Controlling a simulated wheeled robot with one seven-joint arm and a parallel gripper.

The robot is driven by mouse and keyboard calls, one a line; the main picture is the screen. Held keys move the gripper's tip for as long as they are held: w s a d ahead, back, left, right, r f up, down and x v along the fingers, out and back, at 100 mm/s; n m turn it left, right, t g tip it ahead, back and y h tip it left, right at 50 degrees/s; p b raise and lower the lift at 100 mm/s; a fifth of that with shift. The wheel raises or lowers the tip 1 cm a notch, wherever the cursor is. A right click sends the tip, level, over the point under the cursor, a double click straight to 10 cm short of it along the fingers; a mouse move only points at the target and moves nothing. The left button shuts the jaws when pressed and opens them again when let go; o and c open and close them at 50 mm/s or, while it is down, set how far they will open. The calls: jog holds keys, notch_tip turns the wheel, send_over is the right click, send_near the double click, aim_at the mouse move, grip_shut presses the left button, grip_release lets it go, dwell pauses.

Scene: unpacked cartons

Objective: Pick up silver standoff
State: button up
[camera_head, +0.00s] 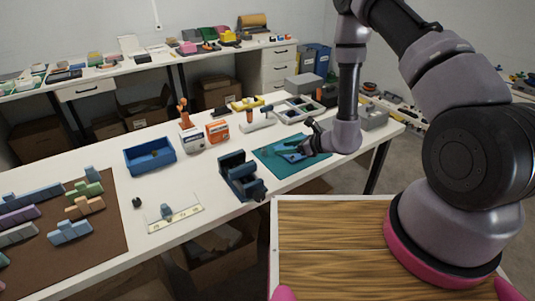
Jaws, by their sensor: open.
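I cannot make out a silver standoff for certain; at this distance small parts are too tiny to tell. My gripper (304,138) is dark and points left, over or near the right part of a teal mat (268,151) on the white table. Its jaws are open, and I see nothing held between them. Some small blue pieces lie on the mat beside the gripper, and the gripper hides part of the mat.
A dark blue vise (240,175) stands left of the mat. A blue bin (150,156), small boxes (217,130) and a grey divided tray (300,108) are on the white table (100,165). A brown mat (105,235) holds coloured blocks. Bare tabletop shows between them.

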aim_at(267, 156)
jog(key=x, duration=0.9)
jog(key=shift+a+f, duration=0.15)
jog(key=shift+a, duration=0.05)
jog(key=shift+c, duration=0.2)
grip_shut()
